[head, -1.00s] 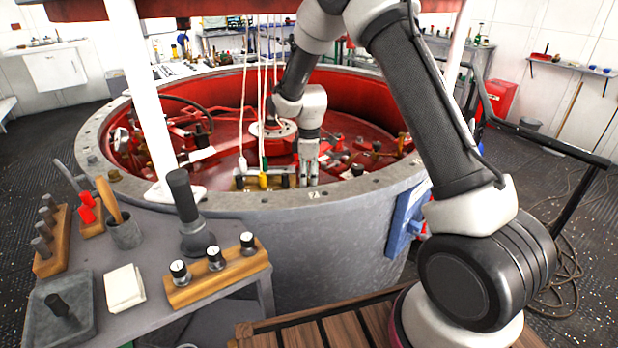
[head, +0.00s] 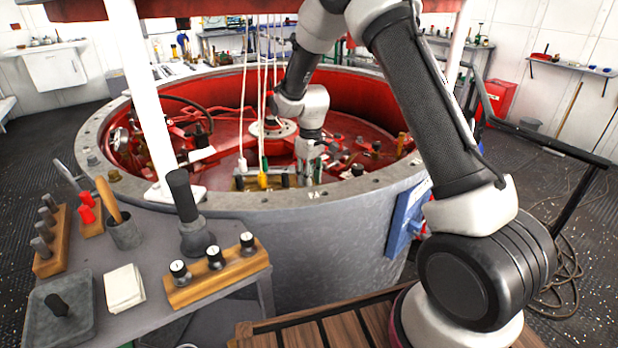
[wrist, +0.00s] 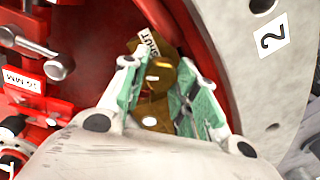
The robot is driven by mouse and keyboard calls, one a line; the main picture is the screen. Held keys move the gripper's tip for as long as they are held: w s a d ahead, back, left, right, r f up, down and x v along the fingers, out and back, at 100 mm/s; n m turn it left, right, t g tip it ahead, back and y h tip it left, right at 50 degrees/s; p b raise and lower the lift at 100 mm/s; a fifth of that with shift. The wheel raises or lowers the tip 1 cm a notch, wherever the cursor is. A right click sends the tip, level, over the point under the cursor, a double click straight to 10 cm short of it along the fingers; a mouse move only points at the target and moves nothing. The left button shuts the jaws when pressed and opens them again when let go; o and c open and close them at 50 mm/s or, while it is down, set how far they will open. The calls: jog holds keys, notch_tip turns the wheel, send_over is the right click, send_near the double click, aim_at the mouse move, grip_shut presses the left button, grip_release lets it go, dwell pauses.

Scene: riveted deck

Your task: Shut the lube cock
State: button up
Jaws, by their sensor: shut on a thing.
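The lube cock (wrist: 155,112) shows in the wrist view as a brass body and handle against the red inner wall of the big round housing. A white tag reading SHUT (wrist: 150,45) stands at its far end, tilted in the picture. My gripper (wrist: 158,72) has its green-padded fingers on either side of the brass handle and is shut on it. The fingers hide part of the handle, so its exact angle is hard to tell. In the head view my gripper (head: 306,158) is inside the housing near its front rim, and the cock cannot be made out there.
The grey housing rim (head: 330,199) runs close in front of my gripper. White cords and a yellow fitting (head: 263,180) hang or stand just left. A bench (head: 150,262) with tools stands front left.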

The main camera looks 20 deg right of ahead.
jog(key=m, duration=0.5)
jog(key=shift+d+m, duration=0.1)
jog(key=shift+m, duration=0.2)
jog(key=m, duration=0.5)
jog(key=shift+m, duration=0.4)
jog(key=o, duration=1)
jog(key=shift+r, duration=0.1)
jog(key=r, duration=1.2)
jog(key=shift+s+d, duration=0.15)
jog(key=shift+d, duration=0.1)
jog(key=shift+f, duration=0.1)
